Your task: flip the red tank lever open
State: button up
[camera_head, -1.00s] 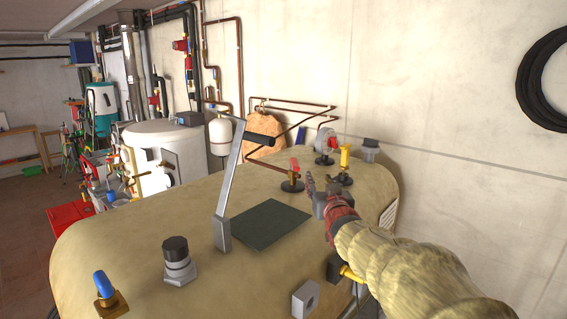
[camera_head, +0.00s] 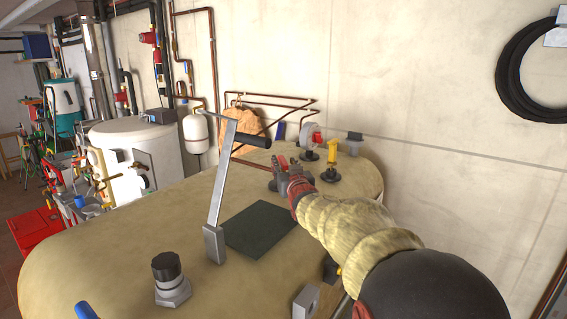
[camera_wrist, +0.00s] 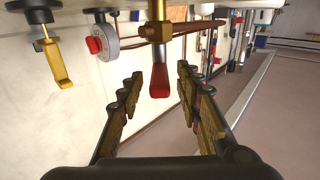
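The red tank lever (camera_wrist: 160,82) hangs below its brass valve stem in the wrist view, where the tank is at the top. It lies between my gripper's (camera_wrist: 160,72) two fingertips. The gripper is open, with a gap visible on both sides of the lever. In the head view, my gripper (camera_head: 287,168) is at the lever (camera_head: 282,161) near the tank's far end and partly hides its brass fitting. The beige oil tank (camera_head: 130,245) fills the lower head view.
A gauge with a red part (camera_head: 310,138) and a yellow-handled valve (camera_head: 331,155) stand just beyond and right of my gripper. A grey lever arm with black handle (camera_head: 225,175) rises to the left. A concrete wall (camera_head: 440,110) lies behind.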

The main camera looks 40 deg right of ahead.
jog(key=shift+w+d, duration=0.25)
jog(key=shift+w, duration=0.35)
jog(key=c, duration=0.3)
grip_shut()
dwell(0.4)
